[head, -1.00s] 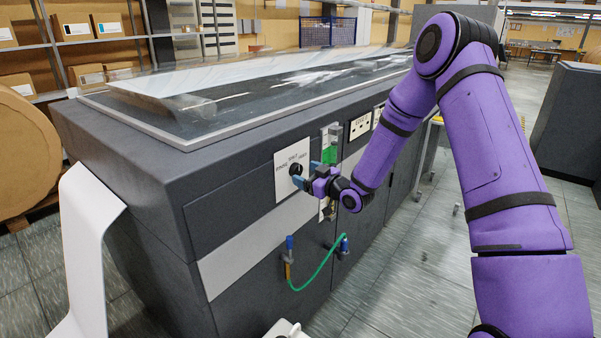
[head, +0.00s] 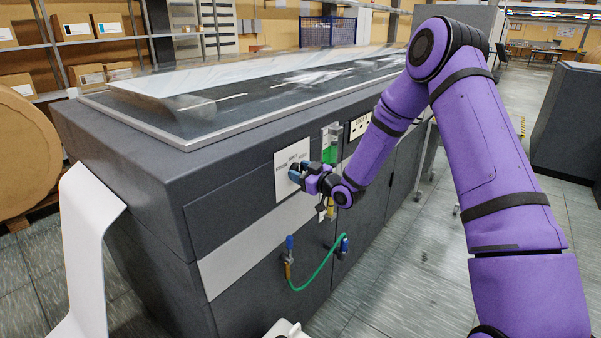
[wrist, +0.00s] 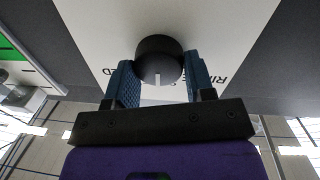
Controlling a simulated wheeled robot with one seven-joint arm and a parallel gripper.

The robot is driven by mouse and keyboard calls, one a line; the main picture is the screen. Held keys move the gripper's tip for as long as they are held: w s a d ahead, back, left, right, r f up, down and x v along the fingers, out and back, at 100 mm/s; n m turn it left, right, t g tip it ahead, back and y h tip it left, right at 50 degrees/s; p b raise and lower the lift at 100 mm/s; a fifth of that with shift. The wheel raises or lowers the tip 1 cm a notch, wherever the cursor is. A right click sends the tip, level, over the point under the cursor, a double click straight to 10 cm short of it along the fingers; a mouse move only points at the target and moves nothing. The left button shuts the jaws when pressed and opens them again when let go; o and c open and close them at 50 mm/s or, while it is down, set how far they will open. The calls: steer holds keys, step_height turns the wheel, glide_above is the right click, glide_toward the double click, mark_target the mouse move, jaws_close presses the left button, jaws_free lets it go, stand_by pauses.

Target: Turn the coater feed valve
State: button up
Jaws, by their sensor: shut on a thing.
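The feed valve is a round black knob on a white label plate (head: 286,186) on the front of the dark grey machine. In the wrist view the knob (wrist: 158,58) sits between my blue finger pads, with a short white mark on its face pointing down in the picture. My gripper (head: 297,173) is shut on the knob; its fingers (wrist: 158,84) lie one on each side. In the head view the gripper hides the knob. Printed words show upside down on the plate in the wrist view, partly covered by the fingers.
A green-filled sight tube (head: 330,145) is just right of the plate. A green hose (head: 316,275) with blue-handled fittings hangs below. White outlets (head: 360,127) are farther right. A paper web (head: 85,240) hangs at the left. The floor at the right is open.

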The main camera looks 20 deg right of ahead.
steer(key=shift+m, duration=0.3)
steer(key=m, duration=0.6)
steer(key=shift+w+d, duration=0.1)
steer(key=shift+d, duration=0.1)
steer(key=m+g, duration=0.1)
steer(key=m, duration=0.3)
steer(key=shift+m, duration=0.4)
steer(key=o, duration=0.9)
steer(key=v, duration=1)
steer(key=shift+s+d, duration=0.2)
steer(key=shift+s, duration=0.1)
